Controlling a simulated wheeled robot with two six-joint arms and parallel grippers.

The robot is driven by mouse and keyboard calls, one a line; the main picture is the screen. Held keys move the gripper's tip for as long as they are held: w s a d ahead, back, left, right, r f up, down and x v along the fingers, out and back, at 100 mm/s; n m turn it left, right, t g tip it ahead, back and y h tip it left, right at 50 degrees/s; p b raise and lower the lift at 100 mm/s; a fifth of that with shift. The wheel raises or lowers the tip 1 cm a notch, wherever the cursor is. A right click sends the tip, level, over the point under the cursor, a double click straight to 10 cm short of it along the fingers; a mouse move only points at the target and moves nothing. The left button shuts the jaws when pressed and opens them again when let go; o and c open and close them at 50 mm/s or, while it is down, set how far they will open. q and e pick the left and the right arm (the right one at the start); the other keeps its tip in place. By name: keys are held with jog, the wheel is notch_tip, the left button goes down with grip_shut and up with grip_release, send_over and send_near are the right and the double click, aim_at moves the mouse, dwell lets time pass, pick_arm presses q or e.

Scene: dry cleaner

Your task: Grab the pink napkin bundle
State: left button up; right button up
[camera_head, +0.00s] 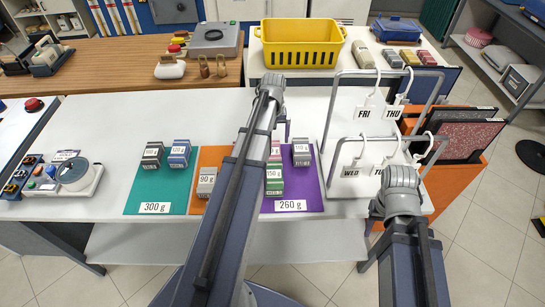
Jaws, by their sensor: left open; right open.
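A pink bundle (276,153) shows only in part on the purple mat (307,203) labelled 260 g. It is behind a green and grey bundle marked 150 g (274,179), and my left arm covers its left side. A grey and purple bundle marked 110 g (301,152) stands to its right. My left arm reaches up across the middle of the counter. My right arm is at the lower right, beside the counter's right end. I cannot make out the jaws of either gripper; the arm links seem to hide them.
A teal mat (150,196) labelled 300 g holds a dark bundle and a blue one. An orange mat with a 90 g bundle (207,182) is partly behind my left arm. Metal rails (334,130) with day tags stand at right. A yellow crate (302,43) stands behind.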

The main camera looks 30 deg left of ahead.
aim_at(273, 150)
pick_arm(q)
jog(key=shift+s+a+f+b, duration=0.1)
jog(key=shift+f+b, duration=2.5)
jog(key=shift+f, duration=0.3)
jog(key=shift+r, duration=0.1)
jog(key=c, duration=1.3)
notch_tip(273, 150, up, 10)
jog(key=p, duration=1)
